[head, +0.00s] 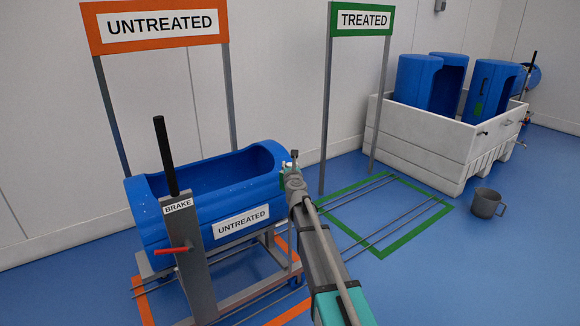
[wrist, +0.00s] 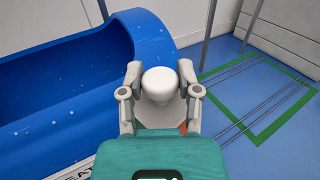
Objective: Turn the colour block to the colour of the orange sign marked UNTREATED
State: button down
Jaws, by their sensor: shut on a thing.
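The orange UNTREATED sign (head: 155,24) stands on two grey posts behind a blue tub (head: 150,215), which lies on a carrier with its opening upward. My gripper (head: 292,162) is at the tub's right end. In the wrist view, my gripper (wrist: 160,92) has its fingers on both sides of a pale round knob (wrist: 160,82) and is shut on it. A small orange patch (wrist: 183,129) shows just below the right finger; I cannot tell if it is the colour block or floor marking. The rest of the block is not clearly visible, hidden by my gripper.
A lever marked BRAKE (head: 167,155) and a red handle (head: 174,250) stand at the carrier's front. A green TREATED sign (head: 362,19) stands over an empty green-framed floor area (head: 430,222) with rails. A white crate (head: 420,135) holds several blue tubs. A grey bucket (head: 486,203) stands right.

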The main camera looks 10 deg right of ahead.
jog(key=shift+a+m+g+h, duration=0.1)
jog(key=shift+m+g+h, duration=0.15)
jog(key=shift+m+h, duration=0.8)
jog(key=shift+m+g+h, duration=0.25)
jog(key=shift+m+h, duration=0.3)
jog(key=shift+h, duration=1.2)
jog(key=shift+c, duration=1.5)
grip_release()
jog(key=shift+s, duration=0.15)
jog(key=v, duration=1.1)
jog(key=shift+s, duration=0.35)
jog(key=shift+a+r, duration=0.1)
jog(key=shift+r, duration=0.1)
